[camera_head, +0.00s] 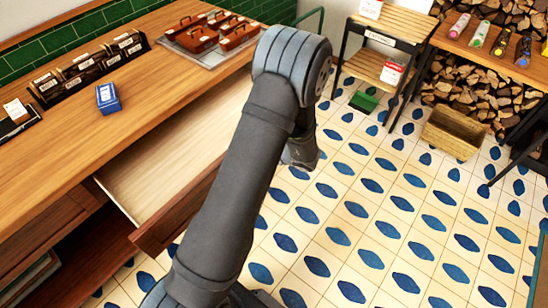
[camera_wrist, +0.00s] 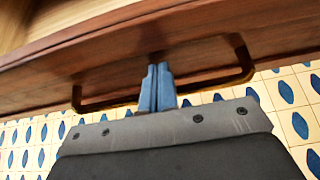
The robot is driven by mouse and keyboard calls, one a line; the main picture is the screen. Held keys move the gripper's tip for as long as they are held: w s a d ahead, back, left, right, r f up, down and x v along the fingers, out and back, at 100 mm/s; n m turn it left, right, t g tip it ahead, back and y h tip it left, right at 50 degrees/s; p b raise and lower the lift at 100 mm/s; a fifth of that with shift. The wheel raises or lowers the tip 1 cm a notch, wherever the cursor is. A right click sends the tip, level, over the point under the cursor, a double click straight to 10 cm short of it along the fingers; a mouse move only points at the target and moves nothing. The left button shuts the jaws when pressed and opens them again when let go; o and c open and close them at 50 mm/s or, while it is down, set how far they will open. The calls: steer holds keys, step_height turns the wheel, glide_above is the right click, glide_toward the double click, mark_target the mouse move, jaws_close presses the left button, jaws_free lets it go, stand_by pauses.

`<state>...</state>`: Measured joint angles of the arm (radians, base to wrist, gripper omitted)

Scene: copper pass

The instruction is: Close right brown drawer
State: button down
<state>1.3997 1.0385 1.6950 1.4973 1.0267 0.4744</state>
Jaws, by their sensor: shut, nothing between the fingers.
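The brown drawer (camera_head: 182,204) under the wooden counter is pulled out, and its pale inside shows empty where visible in the head view. My arm crosses in front of it and hides its right part. In the wrist view the drawer's reddish-brown front (camera_wrist: 110,58) spans the picture, with a dark bar handle (camera_wrist: 120,101) along it. My gripper (camera_wrist: 156,72) is shut, with its blue fingers together and empty. The fingertips are at the drawer front, within the span of the handle; I cannot tell whether they touch. In the head view the fingers are hidden behind my arm.
The counter (camera_head: 140,95) holds a blue box (camera_head: 108,97), dark racks (camera_head: 90,68) and a tray of brown boxes (camera_head: 212,35). A slatted shelf stand (camera_head: 380,65) and a wooden crate (camera_head: 450,134) stand beyond. The tiled floor (camera_head: 400,220) right of the drawer is clear.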

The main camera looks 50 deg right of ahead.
glide_above(206, 126)
steer(key=shift+w+r, duration=0.15)
steer(key=shift+w, duration=0.3)
steer(key=shift+r, duration=0.1)
steer(key=v, duration=1)
steer(key=shift+s+f, duration=0.25)
steer(key=shift+s, duration=0.1)
steer(key=x, duration=0.9)
steer(key=shift+w, duration=0.15)
stand_by(0.6)
